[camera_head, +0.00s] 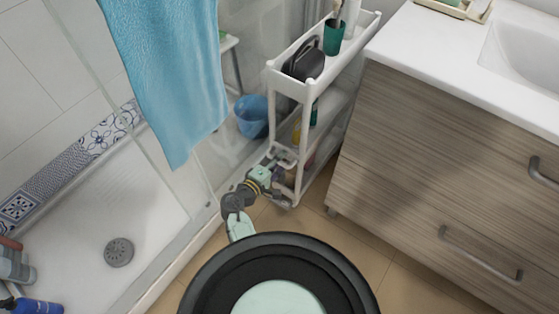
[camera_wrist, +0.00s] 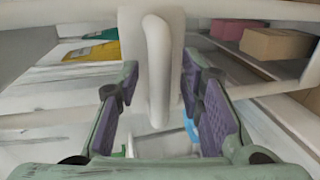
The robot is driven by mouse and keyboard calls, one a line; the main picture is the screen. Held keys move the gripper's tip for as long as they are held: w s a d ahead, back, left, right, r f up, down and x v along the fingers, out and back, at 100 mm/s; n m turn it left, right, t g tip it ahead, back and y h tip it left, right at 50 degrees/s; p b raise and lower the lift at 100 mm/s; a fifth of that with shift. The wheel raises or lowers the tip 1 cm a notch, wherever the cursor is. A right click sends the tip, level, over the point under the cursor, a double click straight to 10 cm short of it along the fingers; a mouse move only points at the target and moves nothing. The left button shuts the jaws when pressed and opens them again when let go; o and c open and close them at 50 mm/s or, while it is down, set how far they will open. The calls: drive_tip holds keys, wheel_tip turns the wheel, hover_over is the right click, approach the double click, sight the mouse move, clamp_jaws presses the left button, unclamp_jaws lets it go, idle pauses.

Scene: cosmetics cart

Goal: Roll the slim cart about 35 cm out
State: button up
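The slim white cart (camera_head: 292,88) stands upright in the gap between the shower glass and the wooden vanity, its narrow end facing me. My gripper (camera_head: 280,172) is at the low front of the cart, near a white handle (camera_head: 283,155). In the wrist view the handle (camera_wrist: 157,75) is an upright white bar between my two purple-padded fingers (camera_wrist: 160,95). Narrow gaps show on both sides of the bar, so the fingers are open around it. Shelf items sit to either side: a yellow item (camera_wrist: 105,51) and a tan box (camera_wrist: 277,44).
The vanity (camera_head: 440,130) with its drawer handles stands close on the cart's right. The shower glass and a hanging blue towel (camera_head: 170,70) are on the left. A dark green cup (camera_head: 333,38) stands on the cart's top. Bare tan floor (camera_head: 345,245) lies in front.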

clamp_jaws()
idle(0.5)
idle(0.4)
